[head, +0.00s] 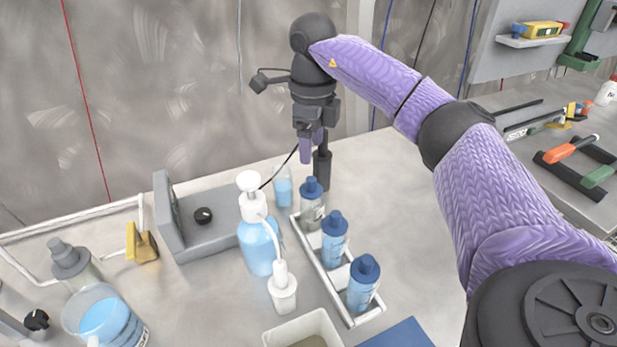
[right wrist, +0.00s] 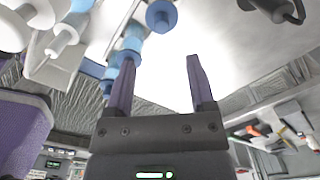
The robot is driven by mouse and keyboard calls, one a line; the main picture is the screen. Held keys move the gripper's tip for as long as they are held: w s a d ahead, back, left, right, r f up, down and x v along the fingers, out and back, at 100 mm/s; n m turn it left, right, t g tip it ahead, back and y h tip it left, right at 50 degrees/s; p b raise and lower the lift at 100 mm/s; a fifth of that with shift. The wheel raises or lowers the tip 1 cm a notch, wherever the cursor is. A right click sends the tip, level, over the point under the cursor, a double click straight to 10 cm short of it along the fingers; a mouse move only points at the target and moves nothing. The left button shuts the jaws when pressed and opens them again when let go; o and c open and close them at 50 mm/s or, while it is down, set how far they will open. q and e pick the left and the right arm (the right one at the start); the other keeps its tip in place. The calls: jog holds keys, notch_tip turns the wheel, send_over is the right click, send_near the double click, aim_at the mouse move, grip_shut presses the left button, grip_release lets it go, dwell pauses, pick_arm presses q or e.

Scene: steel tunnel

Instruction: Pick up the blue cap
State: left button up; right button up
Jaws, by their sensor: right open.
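Three bottles with blue caps stand in a white rack (head: 327,277) in the head view: a near blue cap (head: 365,268), a middle blue cap (head: 334,222) and a far blue cap (head: 312,187). I cannot tell which cap the task means. My right gripper (head: 311,150) points down above the table, behind and higher than the far bottle, apart from all caps. In the right wrist view its purple fingers (right wrist: 160,61) are spread with nothing between them. A round blue part (right wrist: 161,16) shows beyond the fingertips there. My left gripper is out of view.
A beaker (head: 105,318) is at front left.

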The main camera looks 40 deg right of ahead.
aim_at(311, 179)
notch_tip(311, 179, down, 9)
jog(key=b, duration=0.3)
jog(key=shift+w+d+b, duration=0.1)
jog(key=shift+w+b, duration=0.05)
jog(key=shift+b, duration=0.15)
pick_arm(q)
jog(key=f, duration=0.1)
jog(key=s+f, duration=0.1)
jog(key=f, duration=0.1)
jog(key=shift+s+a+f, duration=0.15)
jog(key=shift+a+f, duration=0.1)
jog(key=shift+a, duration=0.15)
pick_arm(e)
jog(key=shift+r, duration=0.1)
grip_shut()
